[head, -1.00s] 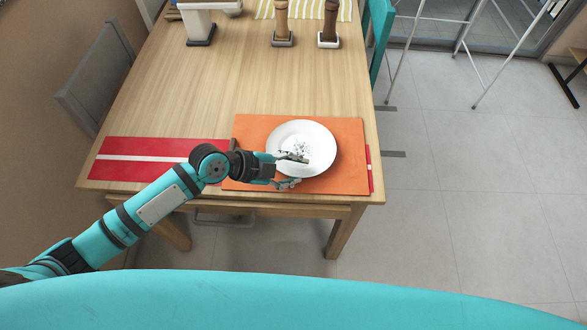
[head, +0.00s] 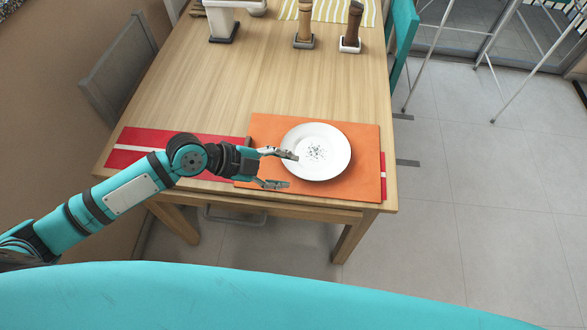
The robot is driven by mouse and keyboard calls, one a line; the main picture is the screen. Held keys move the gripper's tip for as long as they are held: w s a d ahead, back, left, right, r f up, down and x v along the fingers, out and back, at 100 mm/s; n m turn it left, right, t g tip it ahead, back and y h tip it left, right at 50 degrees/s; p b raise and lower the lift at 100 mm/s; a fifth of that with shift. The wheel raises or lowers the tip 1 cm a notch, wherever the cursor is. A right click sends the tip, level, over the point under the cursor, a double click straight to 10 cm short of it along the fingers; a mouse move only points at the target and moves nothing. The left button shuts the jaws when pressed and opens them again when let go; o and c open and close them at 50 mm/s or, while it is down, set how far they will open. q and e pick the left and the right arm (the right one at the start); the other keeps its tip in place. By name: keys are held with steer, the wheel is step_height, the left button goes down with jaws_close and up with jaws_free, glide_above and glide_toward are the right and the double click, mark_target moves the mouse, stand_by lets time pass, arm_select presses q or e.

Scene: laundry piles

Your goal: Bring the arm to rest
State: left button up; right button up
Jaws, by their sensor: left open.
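My left arm comes in from the left, over the near edge of the table (head: 190,90). Its gripper (head: 283,169) is open and empty, with its fingers pointing right. It is over the left part of an orange placemat (head: 362,172), beside the left rim of a white plate (head: 335,136). The upper fingertip overlaps the plate's rim in the picture; I cannot tell if it touches. Dark specks lie in the middle of the plate. My right gripper is not in view.
A red placemat with a white stripe (head: 128,148) lies at the left, partly behind my arm. Two mills, one brown (head: 304,30) and one dark (head: 351,30), stand at the far end. A grey chair (head: 118,65) is at the left. The middle of the tabletop is clear.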

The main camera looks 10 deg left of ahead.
arm_select(q)
steer(key=shift+s+a+r, duration=0.1)
steer(key=shift+a+r, duration=0.1)
steer(key=shift+r, duration=0.05)
stand_by(0.4)
